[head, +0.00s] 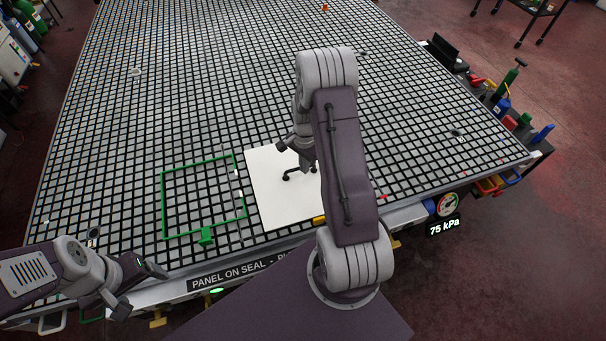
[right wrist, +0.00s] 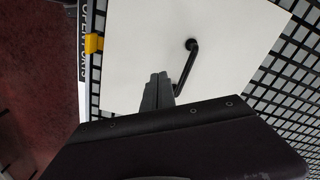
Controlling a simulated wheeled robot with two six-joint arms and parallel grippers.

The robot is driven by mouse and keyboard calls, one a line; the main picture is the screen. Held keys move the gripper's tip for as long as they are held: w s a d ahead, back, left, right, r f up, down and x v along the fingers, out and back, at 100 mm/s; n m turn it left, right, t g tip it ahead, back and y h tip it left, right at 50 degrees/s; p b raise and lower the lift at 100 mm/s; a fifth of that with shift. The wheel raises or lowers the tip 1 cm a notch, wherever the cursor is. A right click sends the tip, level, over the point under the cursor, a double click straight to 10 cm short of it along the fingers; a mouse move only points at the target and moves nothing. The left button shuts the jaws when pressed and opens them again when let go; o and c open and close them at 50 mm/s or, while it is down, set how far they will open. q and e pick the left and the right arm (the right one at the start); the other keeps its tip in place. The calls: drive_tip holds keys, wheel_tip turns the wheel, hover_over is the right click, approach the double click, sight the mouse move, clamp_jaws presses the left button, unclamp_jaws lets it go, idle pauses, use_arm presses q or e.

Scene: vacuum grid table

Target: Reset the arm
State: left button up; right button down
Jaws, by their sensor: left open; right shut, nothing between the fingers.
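My right arm reaches over the table from the bottom middle of the head view. My right gripper (right wrist: 158,88) is shut and empty above a white panel (head: 262,190). A black handle (right wrist: 190,62) stands on the panel, just beside the fingertips in the right wrist view; I cannot tell whether they touch. The handle also shows in the head view (head: 293,173), partly hidden by my right arm. My left gripper (head: 138,287) is open and empty at the table's front left edge.
The grid table (head: 215,80) is mostly clear behind the panel. A green frame (head: 163,205) lies left of the panel. A yellow block (head: 319,220) sits at the panel's front edge. A gauge (head: 447,204) with a "75 kPa" display and tools (head: 505,105) line the right side.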

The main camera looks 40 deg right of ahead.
drive_tip(key=shift+f, duration=0.15)
drive_tip(key=w+a+r+n+t+b, duration=0.2)
drive_tip(key=a+r+n+b, duration=0.3)
drive_tip(key=a+r, duration=0.5)
drive_tip(key=s+a+f+n, duration=0.1)
drive_tip(key=s+a+n, duration=0.2)
drive_tip(key=s+n, duration=0.2)
drive_tip(key=s+a+f+n, duration=0.2)
drive_tip(key=s+a+n, duration=0.2)
drive_tip(key=s, duration=0.5)
drive_tip(key=shift+n+g, duration=0.4)
drive_tip(key=shift+n, duration=0.3)
drive_tip(key=shift+s, duration=0.1)
drive_tip(key=shift+d, duration=0.15)
